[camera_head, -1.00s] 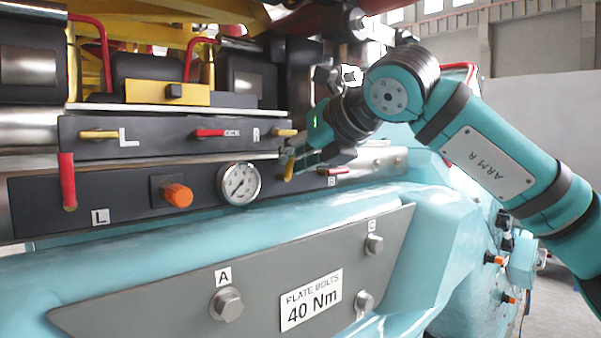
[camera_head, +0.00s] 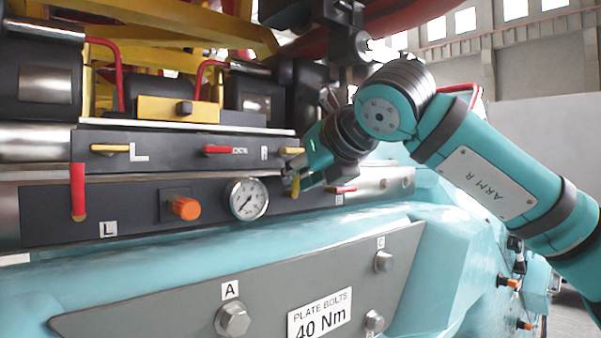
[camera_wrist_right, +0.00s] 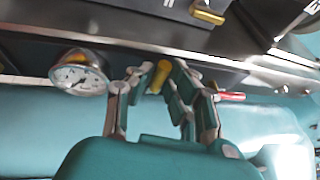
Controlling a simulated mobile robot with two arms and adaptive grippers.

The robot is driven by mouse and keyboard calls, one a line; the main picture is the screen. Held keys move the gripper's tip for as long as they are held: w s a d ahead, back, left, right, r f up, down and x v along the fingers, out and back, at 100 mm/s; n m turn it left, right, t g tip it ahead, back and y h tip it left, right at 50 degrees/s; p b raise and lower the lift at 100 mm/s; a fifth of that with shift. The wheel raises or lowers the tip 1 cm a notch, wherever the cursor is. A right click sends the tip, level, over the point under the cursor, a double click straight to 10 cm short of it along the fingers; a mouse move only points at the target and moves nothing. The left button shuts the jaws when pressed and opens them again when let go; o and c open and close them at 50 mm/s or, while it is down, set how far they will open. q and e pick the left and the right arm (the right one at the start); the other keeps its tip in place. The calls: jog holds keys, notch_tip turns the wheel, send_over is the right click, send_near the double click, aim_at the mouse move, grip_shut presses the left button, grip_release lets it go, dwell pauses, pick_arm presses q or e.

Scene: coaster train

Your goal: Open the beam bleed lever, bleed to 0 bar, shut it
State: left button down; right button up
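A short yellow lever (camera_head: 295,188) points down on the lower black panel, to the right of the round pressure gauge (camera_head: 247,199). No label on this lever can be read. My right gripper (camera_head: 298,172) is at the lever. In the right wrist view the yellow lever (camera_wrist_right: 159,77) stands between the two spread fingers of my right gripper (camera_wrist_right: 156,70), with a gap visible on the left side; contact on the right side cannot be told. The gauge (camera_wrist_right: 79,73) also shows there, left of the fingers; its reading is too small to tell. My left gripper is out of view.
An orange knob (camera_head: 185,208) and a red handle (camera_head: 78,192) are left of the gauge. A small red lever (camera_head: 341,189) is close right of the gripper. More levers sit on the upper panel (camera_head: 180,150). A grey bolted plate (camera_head: 270,285) lies below.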

jog(key=o, duration=0.3)
jog(key=shift+r, duration=0.1)
jog(key=v, duration=1.2)
